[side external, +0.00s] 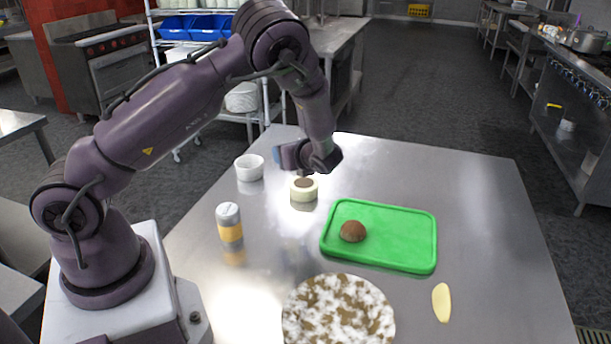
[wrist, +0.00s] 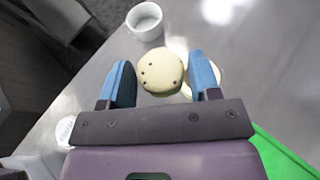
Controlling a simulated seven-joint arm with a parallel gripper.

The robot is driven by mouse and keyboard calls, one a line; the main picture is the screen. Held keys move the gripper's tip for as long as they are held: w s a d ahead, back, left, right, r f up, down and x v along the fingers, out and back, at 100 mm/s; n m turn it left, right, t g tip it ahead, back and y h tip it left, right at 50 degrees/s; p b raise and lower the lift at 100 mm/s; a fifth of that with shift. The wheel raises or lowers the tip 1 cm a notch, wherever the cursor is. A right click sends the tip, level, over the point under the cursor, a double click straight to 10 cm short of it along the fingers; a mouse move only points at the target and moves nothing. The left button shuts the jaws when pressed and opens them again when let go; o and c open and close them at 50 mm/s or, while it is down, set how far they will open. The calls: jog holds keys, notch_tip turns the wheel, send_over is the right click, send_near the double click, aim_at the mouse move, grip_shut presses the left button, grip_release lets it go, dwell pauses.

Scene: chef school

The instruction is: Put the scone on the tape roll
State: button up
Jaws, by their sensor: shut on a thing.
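The scone (wrist: 161,71) is pale, round and dotted with dark spots. In the wrist view it sits between the two blue fingers of my gripper (wrist: 161,76), which is shut on it. In the side view my gripper (side external: 304,160) hangs over the table, and the scone is hidden behind it. The tape roll (side external: 304,195) is a cream ring with a brown inside, lying flat on the table just below my gripper. In the wrist view a pale edge of the tape roll (wrist: 186,91) shows beyond the scone, mostly covered by it.
A white bowl (side external: 249,168) stands left of the tape roll. A yellow-and-grey shaker (side external: 229,222) stands nearer. A green board (side external: 397,239) with a brown dome (side external: 353,231) lies right. A mottled plate (side external: 339,312) and a pale yellow oval (side external: 441,302) are in front.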

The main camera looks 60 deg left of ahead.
send_over(306, 185)
notch_tip(306, 185, down, 6)
jog(key=shift+f, duration=1.8)
jog(key=shift+f, duration=0.2)
jog(key=o, duration=0.9)
jog(key=shift+r, duration=0.15)
